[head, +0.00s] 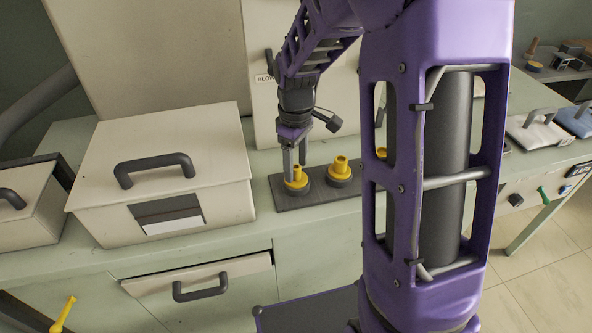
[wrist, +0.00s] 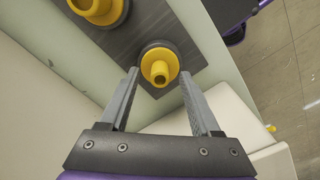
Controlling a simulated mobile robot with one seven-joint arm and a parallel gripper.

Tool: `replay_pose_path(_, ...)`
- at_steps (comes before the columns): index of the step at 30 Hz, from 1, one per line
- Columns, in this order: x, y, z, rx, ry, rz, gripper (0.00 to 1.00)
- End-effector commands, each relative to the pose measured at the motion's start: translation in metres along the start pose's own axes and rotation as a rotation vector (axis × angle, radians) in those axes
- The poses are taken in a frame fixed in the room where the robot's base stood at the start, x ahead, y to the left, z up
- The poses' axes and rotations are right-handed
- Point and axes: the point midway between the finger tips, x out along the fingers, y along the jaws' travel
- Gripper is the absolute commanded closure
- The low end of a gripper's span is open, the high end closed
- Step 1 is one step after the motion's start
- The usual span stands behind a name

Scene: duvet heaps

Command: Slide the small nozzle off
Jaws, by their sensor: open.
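The small yellow nozzle (head: 297,178) sits on a dark round base at the left end of a dark grey board (head: 318,197). It also shows in the wrist view (wrist: 158,69), upright with its open mouth toward the camera. My gripper (head: 295,160) points down at this nozzle. In the wrist view my gripper (wrist: 159,73) is open, with one finger to each side of the nozzle and visible gaps between. I cannot tell whether the fingertips are down at the nozzle's height. A larger yellow nozzle (head: 340,167) stands to its right on the same board.
A third yellow piece (head: 381,152) is mostly hidden behind my arm. A cream box with a dark handle (head: 155,170) stands close to the left of the board. A tall cream cabinet (head: 262,120) is behind. A drawer (head: 200,283) is below the counter edge.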

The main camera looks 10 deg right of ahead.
Motion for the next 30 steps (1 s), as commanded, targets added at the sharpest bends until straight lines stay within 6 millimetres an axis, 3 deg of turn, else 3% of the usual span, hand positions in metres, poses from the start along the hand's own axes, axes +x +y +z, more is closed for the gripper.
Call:
replay_pose_path(4, 0.0129, -0.0001, 0.0002, 0.000, -0.001, 0.000, 0.36)
replay_pose_path(14, 0.0158, 0.0000, 0.0001, 0.000, 0.000, 0.001, 0.36)
replay_pose_path(25, 0.0156, 0.0000, 0.0000, 0.000, 0.000, 0.000, 0.99)
replay_pose_path(30, 0.0155, 0.0000, 0.0000, 0.000, 0.000, 0.000, 1.00)
